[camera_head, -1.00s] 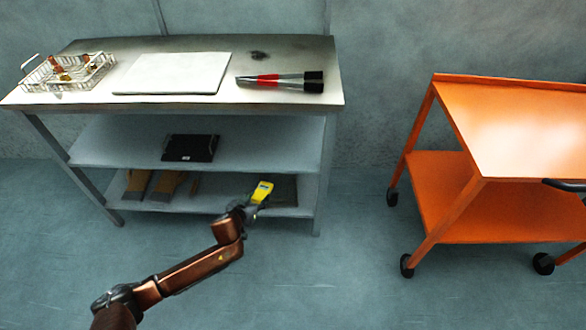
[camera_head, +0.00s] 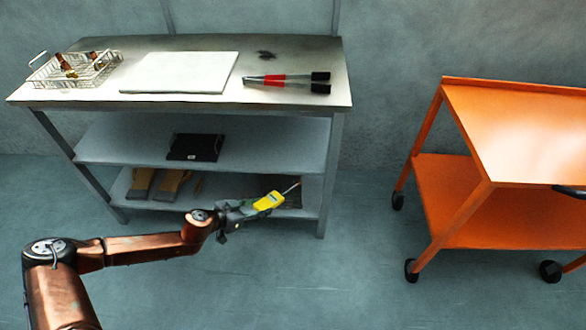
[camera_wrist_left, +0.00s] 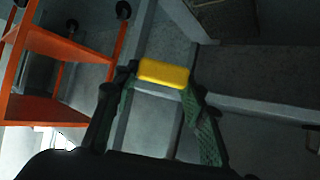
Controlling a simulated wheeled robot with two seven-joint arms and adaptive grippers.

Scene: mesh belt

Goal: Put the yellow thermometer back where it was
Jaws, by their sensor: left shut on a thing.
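The yellow thermometer (camera_head: 269,201) is held in my left gripper (camera_head: 252,206), in front of the right part of the metal table's lower shelf. Its thin probe points up and to the right. In the left wrist view the thermometer's yellow body (camera_wrist_left: 164,73) sits between the two green fingers of the gripper (camera_wrist_left: 160,92), which are shut on it. The metal table (camera_head: 335,92) has a top and two shelves below. The right gripper is not in view.
A black box (camera_head: 195,147) lies on the middle shelf; brown brushes (camera_head: 170,184) lie on the bottom one. An orange cart (camera_head: 520,130) stands right; floor between is clear.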

